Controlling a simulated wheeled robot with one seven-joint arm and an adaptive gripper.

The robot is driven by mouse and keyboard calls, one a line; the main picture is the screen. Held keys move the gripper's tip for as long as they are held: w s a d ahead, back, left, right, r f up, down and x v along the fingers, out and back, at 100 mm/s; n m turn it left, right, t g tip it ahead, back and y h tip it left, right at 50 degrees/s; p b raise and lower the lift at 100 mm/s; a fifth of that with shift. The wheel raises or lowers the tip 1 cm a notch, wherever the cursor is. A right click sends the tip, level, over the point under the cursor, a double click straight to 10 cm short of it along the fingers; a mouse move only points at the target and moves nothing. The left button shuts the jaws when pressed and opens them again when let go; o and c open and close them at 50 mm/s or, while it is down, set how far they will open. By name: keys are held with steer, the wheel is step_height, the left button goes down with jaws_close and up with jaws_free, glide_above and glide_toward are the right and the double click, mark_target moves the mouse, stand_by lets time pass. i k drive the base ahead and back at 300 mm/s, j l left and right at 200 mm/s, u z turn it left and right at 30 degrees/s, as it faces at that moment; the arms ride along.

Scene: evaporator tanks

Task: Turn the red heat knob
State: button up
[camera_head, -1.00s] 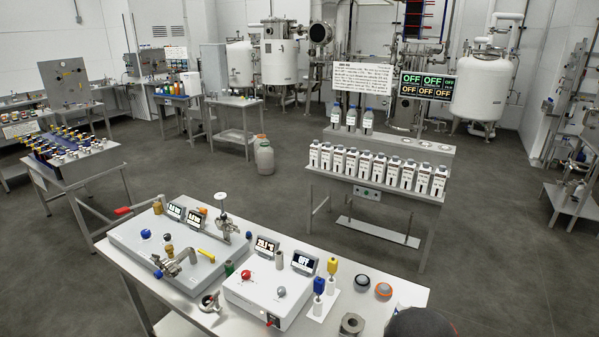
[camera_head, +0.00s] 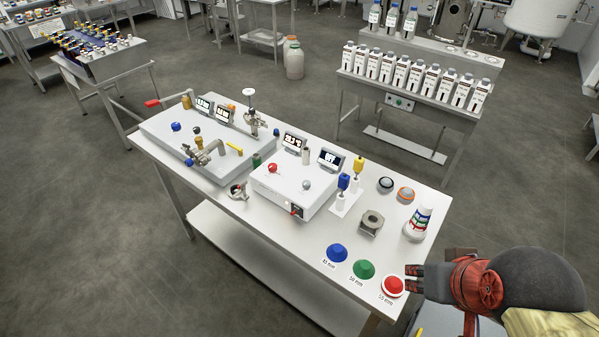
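The red heat knob (camera_head: 272,168) sits on top of a white control box (camera_head: 285,187) in the middle of the bench. A grey knob (camera_head: 306,184) is to its right on the same box, and two small displays stand behind it. My gripper (camera_head: 408,278) is at the lower right, beside the red cone at the bench's front right corner, well apart from the red knob. Its dark fingers point left and look empty. Whether they are open or shut is too small to tell.
Yellow (camera_head: 357,166) and blue (camera_head: 343,182) tools stand right of the box. Blue (camera_head: 336,252), green (camera_head: 363,269) and red (camera_head: 393,286) cones line the front edge. A metal block (camera_head: 370,223) and a white bottle (camera_head: 417,223) stand behind them. A valve panel (camera_head: 205,145) lies to the left.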

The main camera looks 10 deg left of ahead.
mark_target(272, 167)
steer(key=i+j, duration=0.4)
steer(key=j, duration=0.2)
steer(key=i+j+u, duration=0.1)
steer(key=i+j, duration=0.3)
steer(key=j, duration=0.15)
